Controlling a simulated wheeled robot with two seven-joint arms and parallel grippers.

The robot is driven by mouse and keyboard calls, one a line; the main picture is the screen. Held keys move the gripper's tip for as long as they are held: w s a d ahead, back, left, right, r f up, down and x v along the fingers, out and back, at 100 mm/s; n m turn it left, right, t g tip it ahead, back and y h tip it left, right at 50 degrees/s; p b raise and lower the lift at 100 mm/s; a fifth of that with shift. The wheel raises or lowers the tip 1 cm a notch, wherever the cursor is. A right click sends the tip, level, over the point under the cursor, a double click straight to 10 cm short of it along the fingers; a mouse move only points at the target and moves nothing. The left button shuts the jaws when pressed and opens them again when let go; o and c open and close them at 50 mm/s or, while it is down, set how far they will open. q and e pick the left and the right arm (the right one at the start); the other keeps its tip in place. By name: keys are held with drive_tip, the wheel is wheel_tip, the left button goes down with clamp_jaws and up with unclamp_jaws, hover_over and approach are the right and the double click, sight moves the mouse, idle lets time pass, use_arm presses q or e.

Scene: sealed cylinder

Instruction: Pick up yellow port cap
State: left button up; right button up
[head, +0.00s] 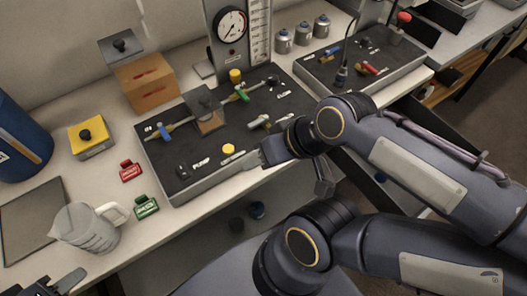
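Two small yellow caps show in the head view. One yellow cap (228,149) is on the front part of the dark panel (215,167), beside a white label. The other yellow cap (235,76) is on the panel's back part, near the gauge stand. Which one is the port cap I cannot tell. My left gripper (62,279) is at the bottom left corner, partly cut off, far from both caps. I see nothing held.
A jug (87,228), a red tag (130,171), a green tag (146,207) and a yellow box with a black knob (92,148) stand left of the panel. A second panel (345,82) and several metal canisters (303,34) are at the back right. Pipe fittings (240,92) crowd the panel.

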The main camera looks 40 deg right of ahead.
drive_tip(key=shift+o, duration=0.2)
drive_tip(key=shift+o, duration=0.2)
drive_tip(key=shift+w+d+r, duration=0.1)
drive_tip(key=shift+n+g+h, duration=0.3)
drive_tip(key=shift+h, duration=0.6)
drive_tip(key=w+d+r, duration=0.1)
drive_tip(key=w+d, duration=0.1)
drive_tip(key=w, duration=0.2)
drive_tip(key=w+d+r+b, duration=0.1)
drive_tip(key=w+d, duration=0.1)
drive_tip(key=w, duration=0.2)
drive_tip(key=w+d+r+b, duration=0.1)
drive_tip(key=w+d, duration=0.1)
drive_tip(key=w, duration=0.2)
drive_tip(key=shift+d+r, duration=0.15)
drive_tip(key=shift+r, duration=0.05)
drive_tip(key=h+b, duration=0.2)
approach(236, 73)
drive_tip(key=x, duration=0.2)
drive_tip(key=shift+n+g, duration=0.3)
drive_tip(key=x, duration=0.8)
drive_tip(key=shift+w+p, duration=0.2)
drive_tip(key=shift+p, duration=0.15)
drive_tip(key=shift+r, duration=0.1)
clamp_jaws()
